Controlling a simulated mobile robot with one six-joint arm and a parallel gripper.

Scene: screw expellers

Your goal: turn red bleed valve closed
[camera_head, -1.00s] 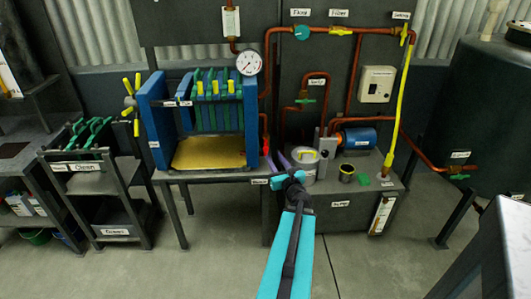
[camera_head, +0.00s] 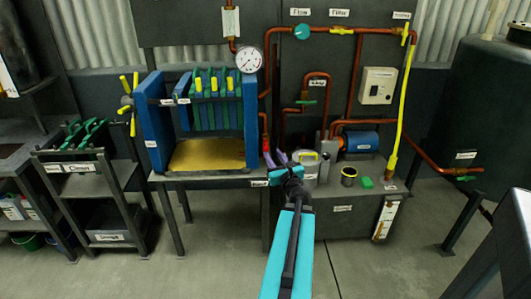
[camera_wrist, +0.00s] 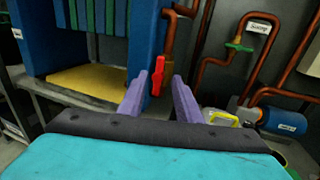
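The red bleed valve (camera_wrist: 159,76) shows in the wrist view as a red handle on a copper pipe, just right of the blue press frame. It hangs roughly upright, slightly tilted. In the head view the red valve (camera_head: 265,143) is small, just beyond my fingertips. My gripper (camera_head: 277,158) is open, with its two purple fingers apart. In the wrist view my gripper (camera_wrist: 159,82) has the handle between its fingertips in the picture, apparently still beyond them. I see no clear contact, and the exact depth gap cannot be told.
The blue press frame (camera_wrist: 145,45) stands close on the left, with a yellow tray (camera_head: 205,155) below it. Copper pipes (camera_head: 267,80) rise behind. A pot with a yellow handle (camera_wrist: 218,118) and a blue motor (camera_head: 360,141) stand to the right. Floor in front is clear.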

